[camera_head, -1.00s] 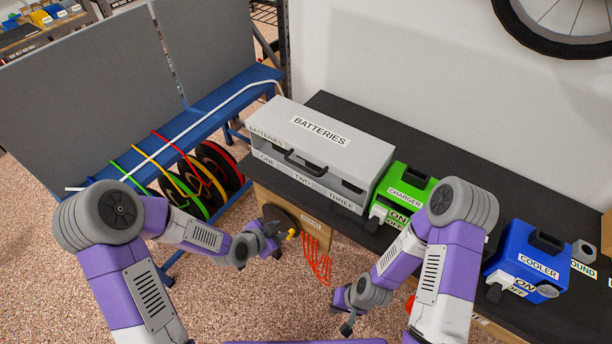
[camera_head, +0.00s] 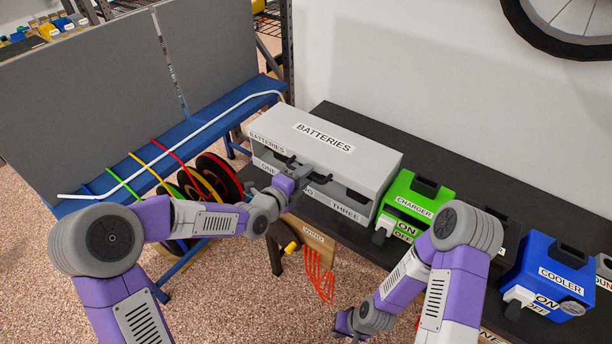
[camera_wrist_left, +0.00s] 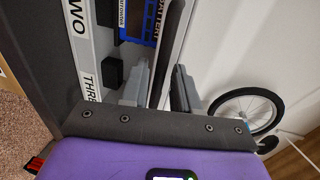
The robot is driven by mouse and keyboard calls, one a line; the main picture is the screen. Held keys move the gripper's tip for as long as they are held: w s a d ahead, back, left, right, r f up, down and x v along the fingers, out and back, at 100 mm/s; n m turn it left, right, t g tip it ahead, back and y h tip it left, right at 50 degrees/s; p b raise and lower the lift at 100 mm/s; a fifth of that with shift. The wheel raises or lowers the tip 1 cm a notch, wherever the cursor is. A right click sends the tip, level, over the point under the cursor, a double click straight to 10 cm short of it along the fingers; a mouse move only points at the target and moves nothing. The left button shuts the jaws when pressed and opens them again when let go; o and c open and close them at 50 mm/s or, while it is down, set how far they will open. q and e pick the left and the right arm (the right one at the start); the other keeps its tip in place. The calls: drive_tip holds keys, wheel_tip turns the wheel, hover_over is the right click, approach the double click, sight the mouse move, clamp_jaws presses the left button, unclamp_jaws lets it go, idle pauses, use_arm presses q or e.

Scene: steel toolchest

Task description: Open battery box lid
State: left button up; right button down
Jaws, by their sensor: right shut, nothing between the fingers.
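The grey battery box (camera_head: 365,196) stands on the dark bench, and its lid (camera_head: 345,152) looks down. There is a dark gap at the front, above the ONE, TWO, THREE panel. My left gripper (camera_head: 303,166) is at the front of the lid, at the black handle, which it partly covers. In the left wrist view, a dark strip runs between the two grey fingers (camera_wrist_left: 160,88). I cannot tell whether they grip it. A blue battery (camera_wrist_left: 137,22) shows inside the box there. My right gripper (camera_head: 345,326) is shut and empty, low in front of the bench.
A green charger (camera_head: 410,203) stands close to the right of the box, and a blue cooler (camera_head: 550,275) farther right. Coloured cables and spools hang at the blue rack (camera_head: 205,121) on the left. Red cables (camera_head: 319,275) hang below the bench front.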

use_arm(q)
drive_tip(key=shift+w+d+f, duration=0.15)
drive_tip(key=shift+w+d, duration=0.2)
drive_tip(key=shift+w, duration=0.05)
drive_tip(key=shift+c, duration=0.2)
clamp_jaws()
drive_tip(key=shift+a, duration=0.1)
